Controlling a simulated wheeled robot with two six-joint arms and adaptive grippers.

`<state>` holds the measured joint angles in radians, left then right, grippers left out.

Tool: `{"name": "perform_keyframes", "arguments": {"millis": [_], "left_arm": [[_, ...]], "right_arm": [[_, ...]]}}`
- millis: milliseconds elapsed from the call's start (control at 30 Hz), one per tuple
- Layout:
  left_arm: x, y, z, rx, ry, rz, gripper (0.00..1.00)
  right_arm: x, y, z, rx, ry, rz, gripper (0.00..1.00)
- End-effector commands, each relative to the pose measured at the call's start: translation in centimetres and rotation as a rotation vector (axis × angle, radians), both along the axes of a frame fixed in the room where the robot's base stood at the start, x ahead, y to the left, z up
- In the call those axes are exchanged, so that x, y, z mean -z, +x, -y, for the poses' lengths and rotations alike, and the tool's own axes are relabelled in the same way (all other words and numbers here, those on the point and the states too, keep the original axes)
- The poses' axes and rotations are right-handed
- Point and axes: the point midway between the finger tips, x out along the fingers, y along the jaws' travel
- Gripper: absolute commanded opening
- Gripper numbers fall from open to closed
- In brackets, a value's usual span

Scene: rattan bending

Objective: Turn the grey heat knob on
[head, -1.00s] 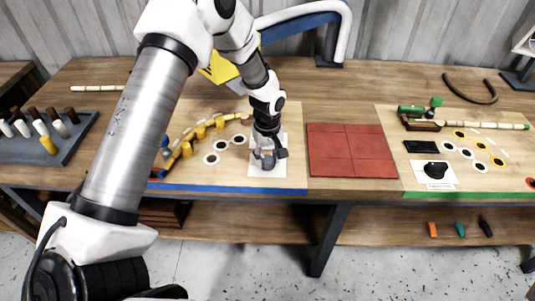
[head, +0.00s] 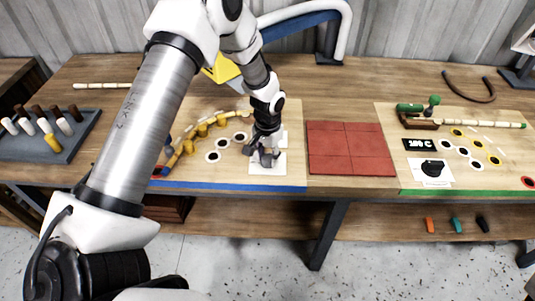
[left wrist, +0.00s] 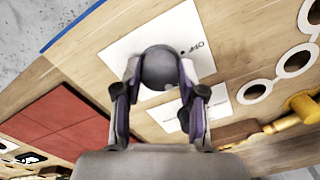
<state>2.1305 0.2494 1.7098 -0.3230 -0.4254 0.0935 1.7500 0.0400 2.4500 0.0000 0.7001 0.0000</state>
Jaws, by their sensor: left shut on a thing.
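The grey heat knob (left wrist: 160,67) is a round dark-grey knob on a white card (left wrist: 205,35) marked "OFF" beside a small black dot. In the head view the card (head: 258,168) lies on the blue-edged board, left of the red tiles. My left gripper (left wrist: 157,85) has a finger on either side of the knob and is shut on it. In the head view the left gripper (head: 266,158) comes down over the card and mostly hides the knob. My right gripper is not in view.
A red tiled pad (head: 350,148) lies right of the card. The green-edged board at right has a black knob (head: 432,168) and a black display (head: 420,144) reading about "180 C". Yellow pegs (head: 203,130) and white rings (head: 222,143) stand close on the left.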

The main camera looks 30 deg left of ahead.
Motion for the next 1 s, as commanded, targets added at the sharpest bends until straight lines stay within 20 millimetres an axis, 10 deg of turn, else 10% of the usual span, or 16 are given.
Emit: {"name": "perform_keyframes", "arguments": {"millis": [967,1000], "left_arm": [[0.31,-0.32,0.03,0.262,-0.002,-0.009,0.05],[0.31,-0.32,0.03,0.261,-0.002,-0.009,0.47]], "right_arm": [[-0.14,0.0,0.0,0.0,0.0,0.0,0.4],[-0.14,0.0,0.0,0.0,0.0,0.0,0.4]]}}
